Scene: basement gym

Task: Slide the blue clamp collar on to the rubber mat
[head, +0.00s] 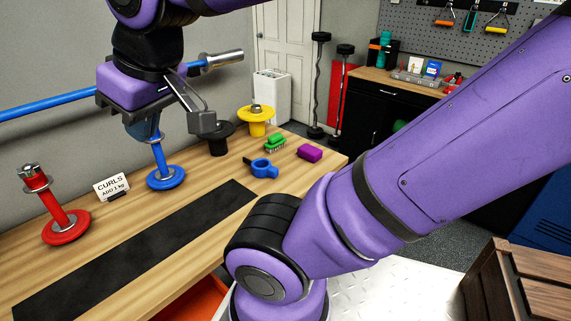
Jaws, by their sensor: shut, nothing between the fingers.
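The blue clamp collar (264,168) lies on the wooden bench, right of the blue stand, with its short handle pointing left. The rubber mat (135,252) is a long black strip lying flat along the front of the bench. The collar is apart from the mat, beyond its far right end. My gripper (207,122) is shut and empty, raised above the bench. In the picture it is up and left of the collar, in front of the black stand. It does not touch the collar.
A blue stand (166,178), red stand (66,228), black stand (219,146) and yellow stand (257,128) line the back of the bench. A CURLS card (112,187) stands between red and blue. A green brush (275,143) and purple block (310,153) lie beyond the collar.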

